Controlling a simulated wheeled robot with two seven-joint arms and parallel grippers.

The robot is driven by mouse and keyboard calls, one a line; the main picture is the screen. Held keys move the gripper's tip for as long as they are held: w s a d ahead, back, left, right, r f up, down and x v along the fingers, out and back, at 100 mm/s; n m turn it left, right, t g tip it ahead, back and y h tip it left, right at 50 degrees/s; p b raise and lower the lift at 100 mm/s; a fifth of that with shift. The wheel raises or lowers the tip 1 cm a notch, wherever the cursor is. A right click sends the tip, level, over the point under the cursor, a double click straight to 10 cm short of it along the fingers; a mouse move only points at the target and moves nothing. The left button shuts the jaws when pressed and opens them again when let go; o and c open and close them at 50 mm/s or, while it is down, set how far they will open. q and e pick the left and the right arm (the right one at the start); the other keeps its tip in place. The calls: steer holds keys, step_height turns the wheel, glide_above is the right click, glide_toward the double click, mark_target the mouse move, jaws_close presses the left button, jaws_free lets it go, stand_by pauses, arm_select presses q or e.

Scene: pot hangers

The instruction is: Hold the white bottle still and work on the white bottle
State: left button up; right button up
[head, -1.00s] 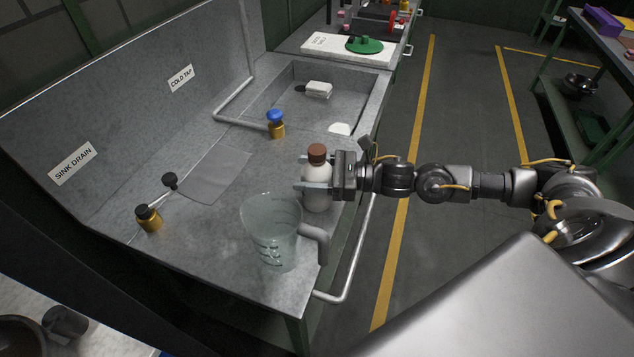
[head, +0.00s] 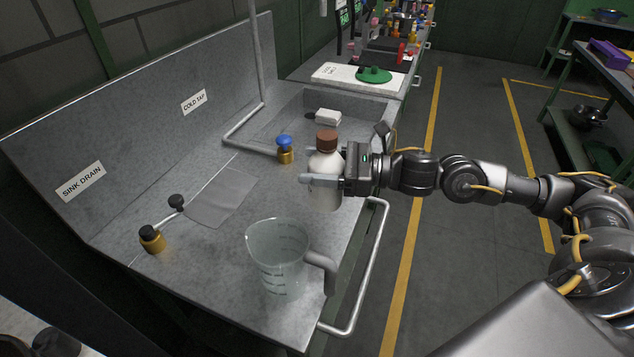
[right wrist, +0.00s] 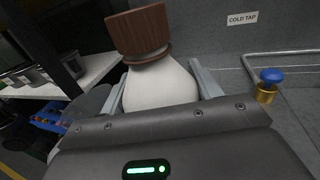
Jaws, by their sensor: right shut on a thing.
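The white bottle (head: 325,191) has a brown cap (head: 327,140) and is roughly upright above the right side of the sink counter. My right gripper (head: 313,167) reaches in from the right and is shut on its body, one finger on each side. The bottle looks raised off the counter, though its base is hard to judge. In the right wrist view the white body (right wrist: 160,85) sits between the two fingers, with the ribbed brown cap (right wrist: 139,32) above them. My left gripper is not in view.
A clear measuring jug (head: 277,262) stands on the counter (head: 205,275) in front of the bottle. A blue-topped tap (head: 285,150), the sink basin, and a drain lever with a brass valve (head: 152,240) are nearby. A metal rail (head: 362,275) runs along the counter's right edge.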

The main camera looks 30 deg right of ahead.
steer(key=shift+r, duration=0.35)
steer(key=o, duration=0.4)
steer(key=shift+c, duration=0.2)
steer(key=c, duration=0.7)
steer(key=shift+f, duration=0.1)
